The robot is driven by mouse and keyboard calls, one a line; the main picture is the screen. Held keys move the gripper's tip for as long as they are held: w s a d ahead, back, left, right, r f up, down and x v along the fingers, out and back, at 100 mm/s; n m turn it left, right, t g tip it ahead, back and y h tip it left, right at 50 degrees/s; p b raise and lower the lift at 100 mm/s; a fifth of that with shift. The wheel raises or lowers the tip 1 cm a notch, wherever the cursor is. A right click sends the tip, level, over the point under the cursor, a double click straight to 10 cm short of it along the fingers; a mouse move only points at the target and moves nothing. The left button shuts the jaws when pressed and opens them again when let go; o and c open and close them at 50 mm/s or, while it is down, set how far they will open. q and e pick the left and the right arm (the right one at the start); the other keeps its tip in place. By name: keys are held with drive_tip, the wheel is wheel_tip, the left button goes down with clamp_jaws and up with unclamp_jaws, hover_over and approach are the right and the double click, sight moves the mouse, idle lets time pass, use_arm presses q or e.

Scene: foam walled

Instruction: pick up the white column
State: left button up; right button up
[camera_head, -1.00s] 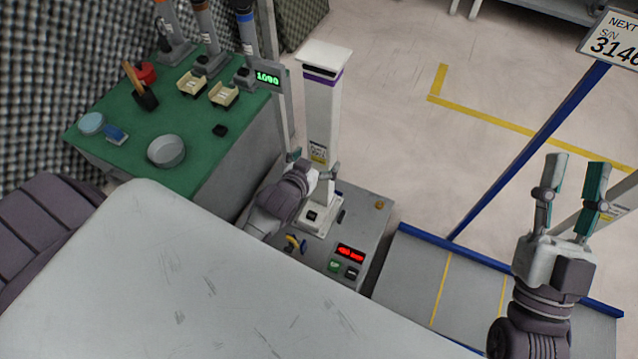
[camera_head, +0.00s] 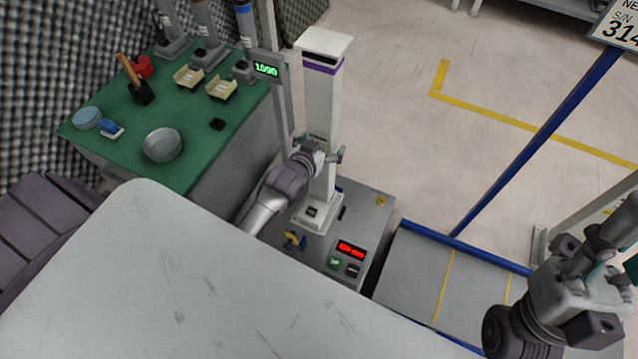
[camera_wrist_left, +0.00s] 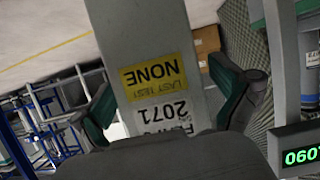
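The white column (camera_head: 321,105) stands upright on a small grey base unit, with a purple band below its square top. My left gripper (camera_head: 322,157) is at the column's middle, with its fingers on either side. In the left wrist view the column (camera_wrist_left: 140,40) fills the space between the spread fingers of my left gripper (camera_wrist_left: 168,98), and its yellow and white labels face the camera. The fingers look open around it; firm contact does not show. My right gripper (camera_head: 608,245) is at the right edge, its fingertips partly cut off.
The grey base unit (camera_head: 375,215) has a red display and buttons. A green-topped bench (camera_head: 205,135) with a bowl (camera_head: 162,145) and tools is on the left. A post with a green display (camera_head: 267,69) stands close beside the column. A blue-edged platform (camera_head: 415,275) is at right.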

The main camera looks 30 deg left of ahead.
use_arm(q)
drive_tip(key=c, duration=1.6)
drive_tip(key=shift+w+r, duration=0.15)
drive_tip(key=shift+r, duration=0.1)
drive_tip(key=shift+c, duration=1)
drive_tip(key=shift+r, duration=0.1)
